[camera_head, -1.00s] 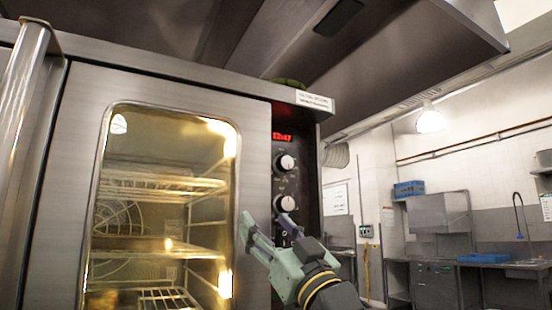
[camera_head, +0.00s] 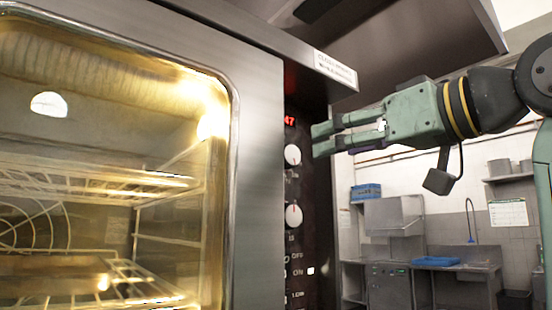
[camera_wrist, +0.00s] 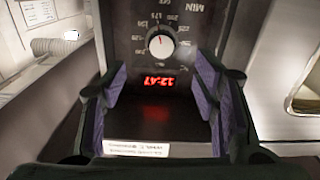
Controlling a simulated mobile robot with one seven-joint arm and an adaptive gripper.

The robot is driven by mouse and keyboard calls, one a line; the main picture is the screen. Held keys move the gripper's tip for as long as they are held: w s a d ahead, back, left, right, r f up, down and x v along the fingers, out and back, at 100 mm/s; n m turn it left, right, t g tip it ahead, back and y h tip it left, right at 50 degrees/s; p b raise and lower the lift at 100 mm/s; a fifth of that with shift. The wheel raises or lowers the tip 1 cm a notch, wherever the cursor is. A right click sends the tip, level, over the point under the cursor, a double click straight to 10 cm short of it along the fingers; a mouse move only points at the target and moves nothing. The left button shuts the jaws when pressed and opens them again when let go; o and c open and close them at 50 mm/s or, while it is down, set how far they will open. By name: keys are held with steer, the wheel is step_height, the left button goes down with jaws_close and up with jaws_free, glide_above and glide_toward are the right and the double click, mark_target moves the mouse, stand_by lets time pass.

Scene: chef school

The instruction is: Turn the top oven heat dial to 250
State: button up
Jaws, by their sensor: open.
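The top oven heat dial (camera_head: 292,155) is a round white-faced knob on the black control panel, below a red display (camera_head: 290,121). In the wrist view the dial (camera_wrist: 160,43) appears upside down, with numbers around it and a small red mark near its centre; the exact setting is hard to read. My gripper (camera_head: 315,142) is level in front of the panel, its fingertips just right of the dial and slightly above it in the head view. In the wrist view my gripper (camera_wrist: 160,68) is open, empty, with purple pads either side of the display and dial; contact cannot be told.
A second dial (camera_head: 294,215) sits lower on the panel, with switches beneath. The closed, lit oven door (camera_head: 262,200) is to the left. A metal hood (camera_head: 400,50) hangs above. Sinks and counters (camera_head: 400,262) stand far behind; the space right of the panel is open.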

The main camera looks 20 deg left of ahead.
mark_target(292, 157)
steer(key=p+x, duration=0.3)
steer(key=x, duration=0.7)
steer(key=shift+a, duration=0.35)
steer(key=shift+c, duration=0.5)
steer(key=c, duration=1.1)
